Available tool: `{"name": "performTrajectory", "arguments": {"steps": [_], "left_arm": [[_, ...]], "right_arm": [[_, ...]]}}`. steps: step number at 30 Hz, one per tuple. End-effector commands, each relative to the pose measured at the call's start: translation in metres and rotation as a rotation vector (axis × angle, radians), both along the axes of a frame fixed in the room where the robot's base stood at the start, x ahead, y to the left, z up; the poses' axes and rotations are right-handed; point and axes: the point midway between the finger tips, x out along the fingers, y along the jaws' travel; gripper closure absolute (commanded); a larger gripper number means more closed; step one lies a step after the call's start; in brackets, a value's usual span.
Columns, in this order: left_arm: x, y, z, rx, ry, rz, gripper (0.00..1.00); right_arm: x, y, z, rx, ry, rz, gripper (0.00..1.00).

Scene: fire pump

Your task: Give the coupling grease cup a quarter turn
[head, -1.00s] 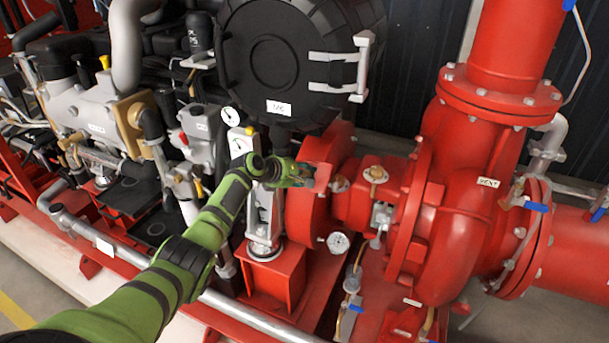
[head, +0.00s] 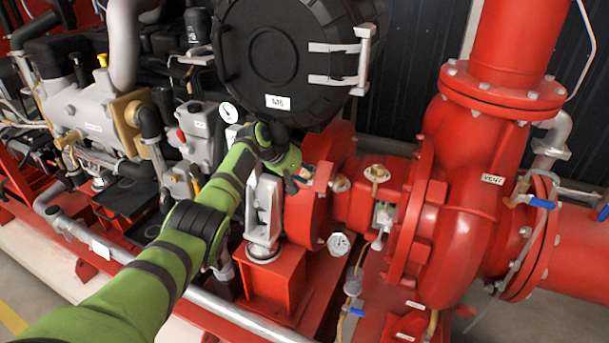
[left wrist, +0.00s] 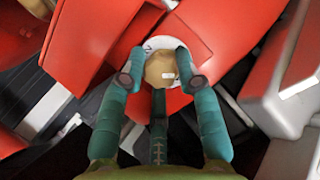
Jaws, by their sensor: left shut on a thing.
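The coupling grease cup (left wrist: 160,72) is a round tan-brass cap with a small pale label, in the upper middle of the left wrist view. It sits in front of a white ring on the red coupling guard (left wrist: 215,25). My left gripper (left wrist: 159,78) is shut on the cup, with teal fingers on its left and right sides and one below. In the head view my left gripper (head: 299,178) is at the left side of the red coupling housing (head: 322,152), and the cup is hidden by it. My right gripper is in neither view.
A large black round housing (head: 275,57) hangs close above my left gripper. A dial gauge (head: 339,244) and a brass fitting (head: 376,173) are to its right, before the red pump casing (head: 462,220). The grey engine (head: 95,120) is at left.

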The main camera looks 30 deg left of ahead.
Motion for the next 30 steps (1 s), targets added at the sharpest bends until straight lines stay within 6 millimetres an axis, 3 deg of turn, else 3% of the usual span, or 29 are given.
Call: {"name": "performTrajectory", "arguments": {"steps": [11, 28, 29, 30], "left_arm": [[-0.0024, -0.0043, -0.0067, 0.124, 0.023, -0.128, 1.0], [-0.0033, -0.0038, -0.0081, 0.147, 0.028, -0.148, 1.0], [-0.0033, -0.0039, -0.0081, 0.147, 0.028, -0.148, 0.63], [-0.0033, -0.0038, -0.0082, 0.147, 0.028, -0.148, 0.47]], "right_arm": [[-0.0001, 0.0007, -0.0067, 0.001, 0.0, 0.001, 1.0], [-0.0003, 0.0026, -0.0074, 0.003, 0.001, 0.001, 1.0], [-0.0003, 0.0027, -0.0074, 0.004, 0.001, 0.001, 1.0], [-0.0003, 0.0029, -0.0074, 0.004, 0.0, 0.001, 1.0]]}}
